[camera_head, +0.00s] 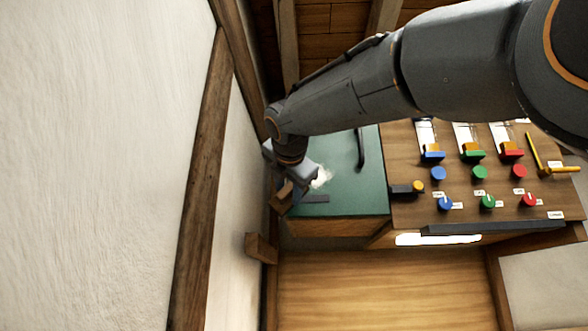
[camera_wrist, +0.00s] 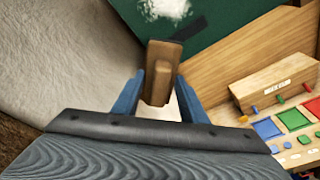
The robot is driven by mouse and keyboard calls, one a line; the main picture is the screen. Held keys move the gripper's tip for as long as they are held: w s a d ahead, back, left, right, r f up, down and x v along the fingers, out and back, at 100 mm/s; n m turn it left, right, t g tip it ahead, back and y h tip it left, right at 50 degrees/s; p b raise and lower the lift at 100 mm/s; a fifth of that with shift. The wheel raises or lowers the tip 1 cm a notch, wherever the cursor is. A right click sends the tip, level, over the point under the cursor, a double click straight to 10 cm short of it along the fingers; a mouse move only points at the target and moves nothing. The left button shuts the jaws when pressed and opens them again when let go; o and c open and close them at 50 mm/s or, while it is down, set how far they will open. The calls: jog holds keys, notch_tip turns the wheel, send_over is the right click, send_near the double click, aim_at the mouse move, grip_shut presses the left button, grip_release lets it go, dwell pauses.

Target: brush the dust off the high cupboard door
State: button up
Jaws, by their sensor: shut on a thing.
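The green cupboard door (camera_head: 345,180) is in the middle of the head view and at the top of the wrist view (camera_wrist: 225,20). A white patch of dust (camera_head: 321,177) lies on it, also in the wrist view (camera_wrist: 165,8). A black handle (camera_head: 361,148) is on the door. My gripper (camera_head: 294,191) is at the door's left edge, beside the dust. Its blue fingers (camera_wrist: 160,88) are shut on a wooden brush (camera_wrist: 164,55), which points toward the door.
Right of the door is a wooden panel (camera_head: 460,185) with blue, green and red knobs and switches. A pale wall with a dark wooden beam (camera_head: 205,170) runs close along the left. A wooden block (camera_head: 261,248) juts from that wall below my gripper.

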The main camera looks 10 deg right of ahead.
jog(key=s+d+r+t, duration=0.1)
jog(key=s+r, duration=0.2)
jog(key=r, duration=0.3)
jog(key=shift+w+d+r+p, duration=0.1)
jog(key=shift+w+d+p, duration=0.2)
jog(key=shift+w, duration=0.55)
jog(key=shift+w+d+p, duration=0.15)
jog(key=shift+w+d, duration=0.2)
jog(key=shift+w, duration=0.5)
jog(key=shift+w+d+r+p, duration=0.1)
jog(key=shift+w+d+p, duration=0.2)
jog(key=shift+w, duration=0.55)
jog(key=shift+p+x, duration=0.5)
jog(key=shift+x, duration=0.45)
jog(key=shift+s+d, duration=0.1)
jog(key=shift+d, duration=0.1)
